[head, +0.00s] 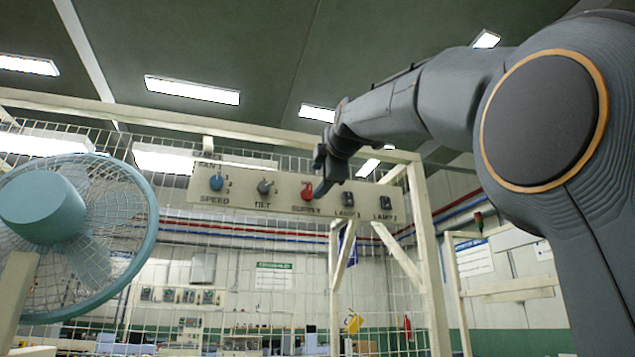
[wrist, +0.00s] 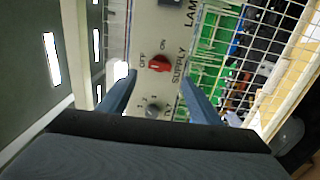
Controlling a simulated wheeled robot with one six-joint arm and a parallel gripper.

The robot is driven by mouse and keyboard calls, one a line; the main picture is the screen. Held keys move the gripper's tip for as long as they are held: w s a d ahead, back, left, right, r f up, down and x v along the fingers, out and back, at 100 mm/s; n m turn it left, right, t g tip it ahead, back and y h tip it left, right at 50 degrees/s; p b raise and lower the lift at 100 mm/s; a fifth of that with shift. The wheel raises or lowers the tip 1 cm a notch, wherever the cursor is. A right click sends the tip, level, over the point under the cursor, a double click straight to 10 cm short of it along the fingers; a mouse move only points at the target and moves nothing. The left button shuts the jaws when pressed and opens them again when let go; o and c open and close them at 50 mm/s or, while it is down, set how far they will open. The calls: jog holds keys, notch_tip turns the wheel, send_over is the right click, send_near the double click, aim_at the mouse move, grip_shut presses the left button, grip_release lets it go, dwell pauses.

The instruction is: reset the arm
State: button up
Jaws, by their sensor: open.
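My arm reaches in from the right of the head view. My gripper (head: 328,165) is in front of the control panel (head: 285,197), near the red SUPPLY knob (head: 307,191). In the wrist view my gripper (wrist: 158,78) is open, its two dark blue fingers spread apart with nothing between them. The red knob also shows in the wrist view (wrist: 159,63), just beyond the fingertips, beside the words OFF and ON. I cannot tell how far the fingers are from the panel.
The panel also has a blue SPEED knob (head: 216,183), a grey TILT knob (head: 265,187) and two lamp switches (head: 348,199). It hangs on a wire mesh fence with a cream frame (head: 432,270). A teal fan (head: 75,235) stands at the left.

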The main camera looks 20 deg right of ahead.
dwell(0.4)
jog(key=w+f+m+g, duration=0.3)
jog(key=f, duration=1.5)
jog(key=w+f+m+g, duration=0.3)
jog(key=f+m+g, duration=0.1)
jog(key=f, duration=1.4)
jog(key=s+a+f+m+g, duration=0.15)
jog(key=s+f, duration=0.25)
jog(key=f, duration=0.7)
jog(key=s+f+m+g, duration=0.2)
jog(key=s+f+m, duration=0.1)
jog(key=f, duration=0.7)
jog(key=s+a+f+m+g, duration=0.1)
jog(key=s+f+m+g, duration=0.5)
jog(key=s+f, duration=2.1)
jog(key=shift+s+m+g, duration=0.35)
jog(key=shift+s+g, duration=0.3)
jog(key=shift+s, duration=0.15)
jog(key=shift+a, duration=0.15)
